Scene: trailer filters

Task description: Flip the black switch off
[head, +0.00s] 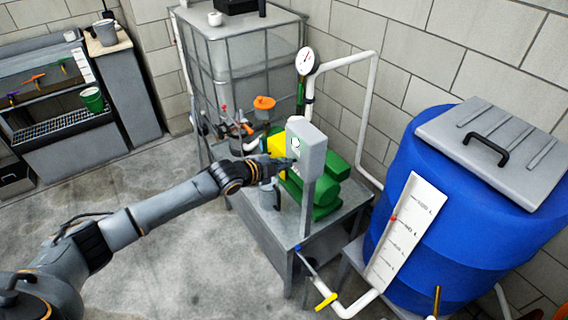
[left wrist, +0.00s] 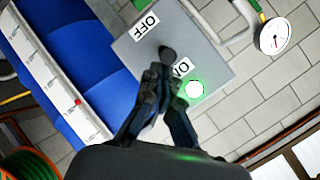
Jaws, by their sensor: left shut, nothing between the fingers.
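The grey switch box (head: 312,150) stands on a post beside the green pump. In the left wrist view its face (left wrist: 215,62) has an OFF label (left wrist: 145,25), an ON label (left wrist: 181,69) and a glowing green light (left wrist: 195,90). The black switch (left wrist: 167,53) sticks out between the labels; its exact tilt is hard to tell. My left gripper (head: 286,163) is at the box's front face. In the left wrist view its fingertips (left wrist: 161,72) are together and empty, right by the switch on the ON side. I cannot tell whether they touch it. My right gripper is not in view.
A green pump (head: 325,195) sits on a grey metal stand (head: 283,235) behind the box. A blue tank (head: 465,215) with a level gauge stands at right. White pipes and a pressure dial (head: 305,61) are close behind. The floor at left is clear.

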